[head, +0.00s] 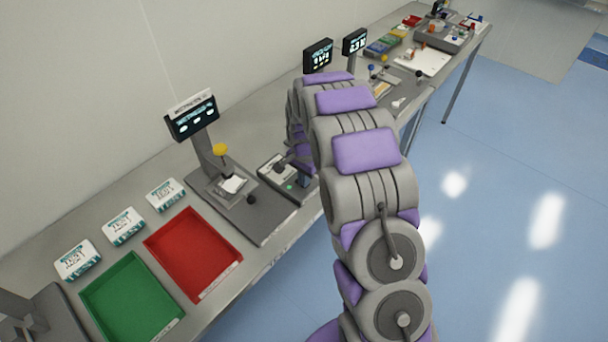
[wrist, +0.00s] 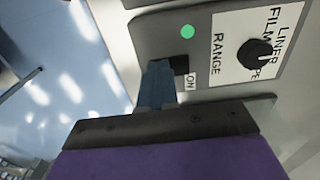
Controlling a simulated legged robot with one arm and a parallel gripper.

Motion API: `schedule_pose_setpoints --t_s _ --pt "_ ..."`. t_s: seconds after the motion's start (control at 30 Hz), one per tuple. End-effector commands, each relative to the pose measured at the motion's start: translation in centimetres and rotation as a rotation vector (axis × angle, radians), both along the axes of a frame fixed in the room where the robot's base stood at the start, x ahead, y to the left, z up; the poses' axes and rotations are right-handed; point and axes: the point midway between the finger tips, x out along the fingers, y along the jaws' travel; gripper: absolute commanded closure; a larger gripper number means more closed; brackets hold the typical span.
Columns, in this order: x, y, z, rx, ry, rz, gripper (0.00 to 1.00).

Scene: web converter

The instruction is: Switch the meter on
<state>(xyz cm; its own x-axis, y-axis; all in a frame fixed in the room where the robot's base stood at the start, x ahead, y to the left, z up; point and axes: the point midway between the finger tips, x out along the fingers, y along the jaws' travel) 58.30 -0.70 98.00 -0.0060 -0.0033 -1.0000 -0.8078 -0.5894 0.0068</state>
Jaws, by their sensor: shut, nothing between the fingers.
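The meter (wrist: 205,22) fills the upper part of the wrist view, a grey panel with a green round light (wrist: 187,31). A black switch (wrist: 182,64) sits beside the "ON" label (wrist: 191,83). A black knob (wrist: 256,53) stands on a white label reading "RANGE", "LINER", "FILM" and a partly covered word. My gripper (wrist: 157,72) is shut and empty, its blue-grey fingertips right at the switch and overlapping it in view. I cannot tell whether they touch. In the head view the meter (head: 270,172) is partly hidden by my arm, with its green light (head: 290,187) showing.
A grey stand (head: 262,225) with a display (head: 192,116) and a yellow knob stands left of the meter. A red tray (head: 193,253), a green tray (head: 132,300) and white boxes (head: 123,226) lie nearer. More displays (head: 318,55) stand beyond. The blue floor (head: 510,190) at right is clear.

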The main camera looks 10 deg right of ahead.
Motion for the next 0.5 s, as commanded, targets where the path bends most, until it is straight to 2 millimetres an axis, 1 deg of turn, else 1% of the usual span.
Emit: schedule_pose_setpoints --t_s 0.27,0.5 --pt "0.0 -0.01 -0.02 0.0 0.0 0.0 1.0" --pt "-0.01 -0.07 -0.49 0.0 0.002 0.0 1.0"
